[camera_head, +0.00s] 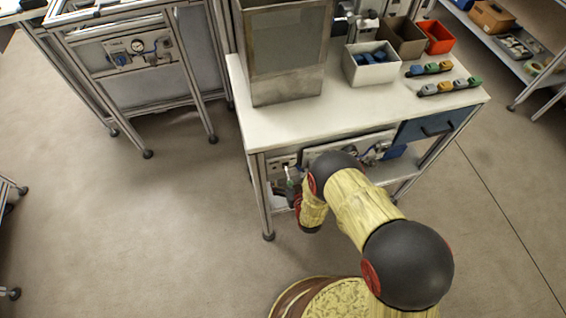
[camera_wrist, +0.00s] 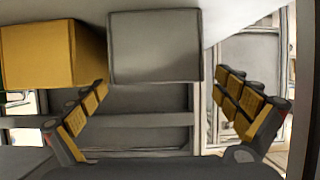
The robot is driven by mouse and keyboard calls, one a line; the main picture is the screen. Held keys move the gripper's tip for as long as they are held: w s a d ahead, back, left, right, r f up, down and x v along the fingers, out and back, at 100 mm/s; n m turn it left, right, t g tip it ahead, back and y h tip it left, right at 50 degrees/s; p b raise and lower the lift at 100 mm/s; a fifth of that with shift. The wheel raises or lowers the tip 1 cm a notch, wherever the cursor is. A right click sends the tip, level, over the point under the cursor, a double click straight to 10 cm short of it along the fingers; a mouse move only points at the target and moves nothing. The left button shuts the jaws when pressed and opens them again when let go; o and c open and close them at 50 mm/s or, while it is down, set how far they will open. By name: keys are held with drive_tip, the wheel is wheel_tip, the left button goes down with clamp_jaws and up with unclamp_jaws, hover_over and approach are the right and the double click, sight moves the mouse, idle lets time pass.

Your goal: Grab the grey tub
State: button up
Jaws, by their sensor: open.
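The grey tub (camera_wrist: 155,47) shows in the wrist view as a plain box at the upper middle, against a pale surface along the top edge. My gripper (camera_wrist: 160,86) is open, with one yellow-and-grey finger at the left and one at the right. The tub appears centred between the fingers and beyond their tips, with nothing held. In the head view my arm bends down at the front of the white workbench (camera_head: 345,115), and the gripper is not clearly visible there. I cannot make out this tub in the head view.
A yellow box (camera_wrist: 45,55) stands close left of the grey tub. On the bench are a pale tub (camera_head: 352,78) with blue parts, a brown tub (camera_head: 405,42), an orange tub (camera_head: 440,40) and a tall grey case (camera_head: 285,85).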

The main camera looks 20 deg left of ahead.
drive_tip(key=b+x, duration=0.3)
drive_tip(key=x, duration=0.4)
drive_tip(key=shift+w+r+b, duration=0.1)
drive_tip(key=shift+w+b, duration=0.25)
drive_tip(key=shift+r, duration=0.1)
drive_tip(key=c, duration=1.4)
